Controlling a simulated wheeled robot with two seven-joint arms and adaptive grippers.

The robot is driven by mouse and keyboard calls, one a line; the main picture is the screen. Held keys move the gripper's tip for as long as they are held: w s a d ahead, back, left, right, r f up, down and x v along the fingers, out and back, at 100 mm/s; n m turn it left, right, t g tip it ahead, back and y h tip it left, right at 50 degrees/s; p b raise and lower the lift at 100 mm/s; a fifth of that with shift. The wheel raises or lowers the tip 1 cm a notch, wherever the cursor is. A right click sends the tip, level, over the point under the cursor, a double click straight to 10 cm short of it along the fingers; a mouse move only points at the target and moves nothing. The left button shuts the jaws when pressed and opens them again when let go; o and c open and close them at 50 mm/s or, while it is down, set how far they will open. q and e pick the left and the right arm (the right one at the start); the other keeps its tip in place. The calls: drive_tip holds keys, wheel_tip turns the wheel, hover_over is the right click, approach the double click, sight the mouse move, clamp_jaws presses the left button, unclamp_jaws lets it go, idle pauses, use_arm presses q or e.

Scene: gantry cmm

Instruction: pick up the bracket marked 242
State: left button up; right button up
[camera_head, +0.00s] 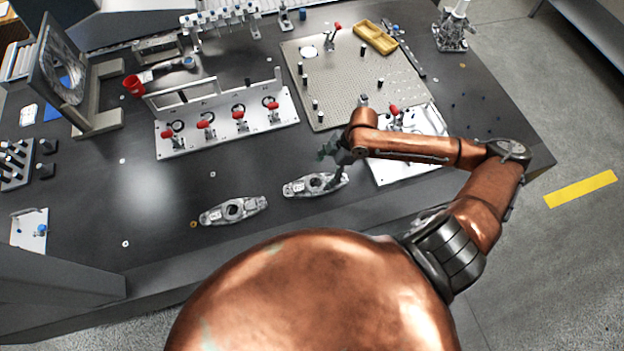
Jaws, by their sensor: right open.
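Two grey metal brackets lie flat on the dark table near its front edge. One bracket (233,211) lies to the left, apart from my gripper. The other bracket (309,186) lies to the right of it. No marking can be read on either, so I cannot tell which is 242. My right gripper (335,166) is open, above or at the right end of the right bracket, and hides a little of it. I cannot tell whether the fingers touch it. My left gripper is not in view.
A white fixture plate (228,128) with several red-knobbed clamps stands behind the brackets. A perforated plate (345,75) with pins and a yellow tray (375,37) lies further back. A white plate (395,172) sits under my right arm. The table left of the brackets is mostly clear.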

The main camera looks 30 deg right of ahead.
sight(316, 186)
drive_tip(key=b+x, duration=0.1)
drive_tip(key=x, duration=0.5)
drive_tip(key=shift+a+f, duration=0.15)
drive_tip(key=shift+a, duration=0.05)
drive_tip(key=shift+w+a+f+b, duration=0.1)
drive_tip(key=shift+a+f+b, duration=0.15)
drive_tip(key=shift+f, duration=0.3)
drive_tip(key=shift+d, duration=0.1)
drive_tip(key=shift+c, duration=0.2)
drive_tip(key=c, duration=1.6)
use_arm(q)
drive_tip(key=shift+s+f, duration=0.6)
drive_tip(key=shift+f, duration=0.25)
use_arm(e)
drive_tip(key=shift+c, duration=0.5)
drive_tip(key=shift+r, duration=0.1)
